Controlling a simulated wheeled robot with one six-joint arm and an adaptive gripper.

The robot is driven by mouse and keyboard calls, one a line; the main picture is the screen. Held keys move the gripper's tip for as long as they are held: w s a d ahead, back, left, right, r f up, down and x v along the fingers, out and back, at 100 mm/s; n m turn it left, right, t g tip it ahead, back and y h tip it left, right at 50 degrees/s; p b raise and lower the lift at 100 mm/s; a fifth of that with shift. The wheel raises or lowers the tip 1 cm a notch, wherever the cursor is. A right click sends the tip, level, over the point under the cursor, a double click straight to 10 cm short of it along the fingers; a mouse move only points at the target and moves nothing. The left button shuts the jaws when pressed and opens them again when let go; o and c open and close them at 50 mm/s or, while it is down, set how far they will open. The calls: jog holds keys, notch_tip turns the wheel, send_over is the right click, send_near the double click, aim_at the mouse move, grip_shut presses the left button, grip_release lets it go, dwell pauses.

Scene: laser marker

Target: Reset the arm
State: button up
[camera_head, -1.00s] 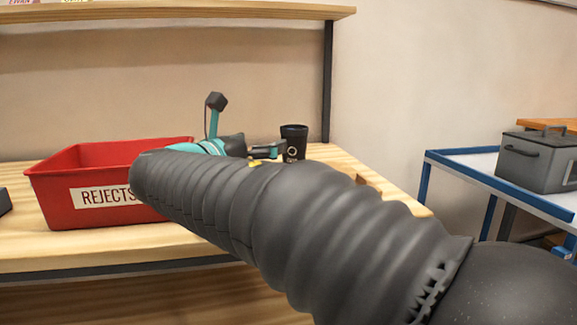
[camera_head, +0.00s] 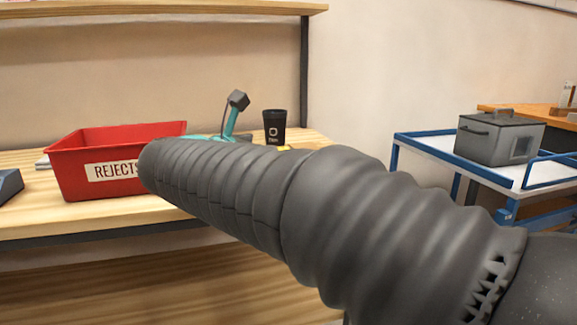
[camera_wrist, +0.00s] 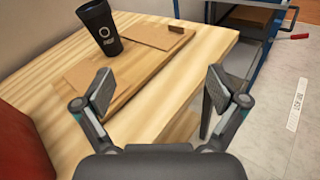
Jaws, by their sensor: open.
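My gripper (camera_wrist: 155,95) is open and empty in the wrist view, its two fingers spread above the front edge of the wooden workbench (camera_wrist: 60,62). A black cup (camera_wrist: 100,28) with a white logo stands upright on the bench beyond the left finger, apart from it. The cup (camera_head: 274,127) also shows at the right end of the bench in the head view. There, my ribbed dark arm reaches from the lower right across the bench and hides the gripper's fingers.
A red bin (camera_head: 85,180) labelled REJECTS stands left of my arm. Thin wooden boards (camera_wrist: 155,50) lie near the cup. A blue-framed cart (camera_head: 420,155) carrying a grey box (camera_head: 490,140) stands at the right. A shelf (camera_head: 150,10) hangs above the bench.

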jog(key=s+d+f+m+g+y+p, duration=0.1)
jog(key=s+d+f+m+g, duration=0.1)
jog(key=s+d+f+m, duration=0.3)
jog(key=s+d+f+m+g+y+p, duration=0.1)
jog(key=s+d+f+m+g, duration=0.2)
jog(key=d, duration=0.4)
jog(key=s+d+f+m+g+y, duration=0.1)
jog(key=s+d+f+m+g, duration=0.15)
jog(key=s+d+m, duration=0.35)
jog(key=s+d+f+m+y+p, duration=0.2)
jog(key=s+f+m+y, duration=0.3)
jog(key=s+f+m, duration=0.5)
jog(key=s+m+g, duration=0.1)
jog(key=s+m, duration=0.1)
jog(key=m, duration=0.1)
jog(key=shift+f, duration=0.2)
jog(key=shift+s, duration=0.1)
